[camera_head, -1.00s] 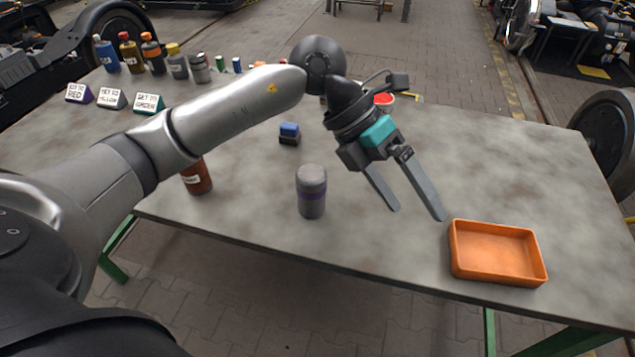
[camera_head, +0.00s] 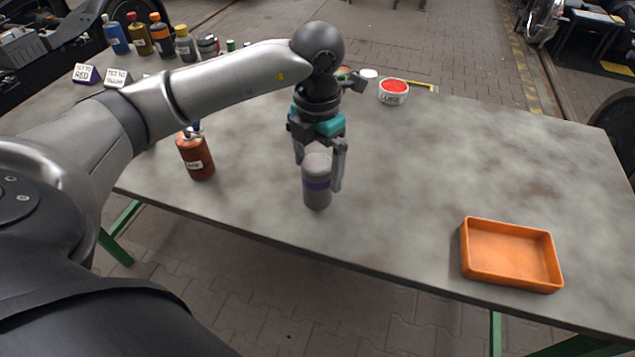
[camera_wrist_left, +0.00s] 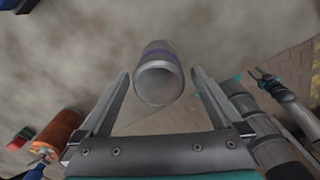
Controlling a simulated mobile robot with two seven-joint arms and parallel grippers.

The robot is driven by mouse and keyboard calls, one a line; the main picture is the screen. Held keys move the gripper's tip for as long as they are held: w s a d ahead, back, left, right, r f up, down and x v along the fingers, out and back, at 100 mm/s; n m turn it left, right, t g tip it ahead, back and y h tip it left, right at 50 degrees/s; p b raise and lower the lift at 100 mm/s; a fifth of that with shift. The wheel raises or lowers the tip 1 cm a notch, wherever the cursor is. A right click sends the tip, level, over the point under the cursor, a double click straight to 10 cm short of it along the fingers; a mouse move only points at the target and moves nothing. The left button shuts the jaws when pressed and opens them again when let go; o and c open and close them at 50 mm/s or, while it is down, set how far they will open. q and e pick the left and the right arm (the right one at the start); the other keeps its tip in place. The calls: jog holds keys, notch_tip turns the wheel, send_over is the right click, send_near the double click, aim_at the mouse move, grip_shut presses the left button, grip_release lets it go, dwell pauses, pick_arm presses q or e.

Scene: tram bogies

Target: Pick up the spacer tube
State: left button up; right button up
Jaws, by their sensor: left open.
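The spacer tube (camera_head: 317,192) is a grey cylinder with a purple band, standing upright on the table near its front edge. In the left wrist view the tube (camera_wrist_left: 158,75) shows its round pale end between the finger lines. My left gripper (camera_head: 319,170) is open and points down over the tube, one finger on each side of its upper part. In the left wrist view the left gripper's fingers (camera_wrist_left: 160,73) stand apart with gaps to the tube. My right gripper (camera_wrist_left: 262,78) seems to show small at the right of that view; its jaws are unclear.
An orange tray (camera_head: 511,280) lies at the table's front right. A brown-red bottle (camera_head: 196,158) stands left of the tube. A lube tub (camera_head: 393,92) stands behind; several bottles and label blocks are at back left. The table (camera_head: 440,170) between tube and tray is clear.

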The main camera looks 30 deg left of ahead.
aim_at(318, 186)
pick_arm(q)
jog(key=shift+w+f+b, duration=0.15)
jog(key=shift+f+b, duration=0.4)
jog(key=shift+f, duration=2.6)
jog(key=shift+c, duration=0.2)
jog(key=shift+r, duration=0.1)
jog(key=c, duration=1.4)
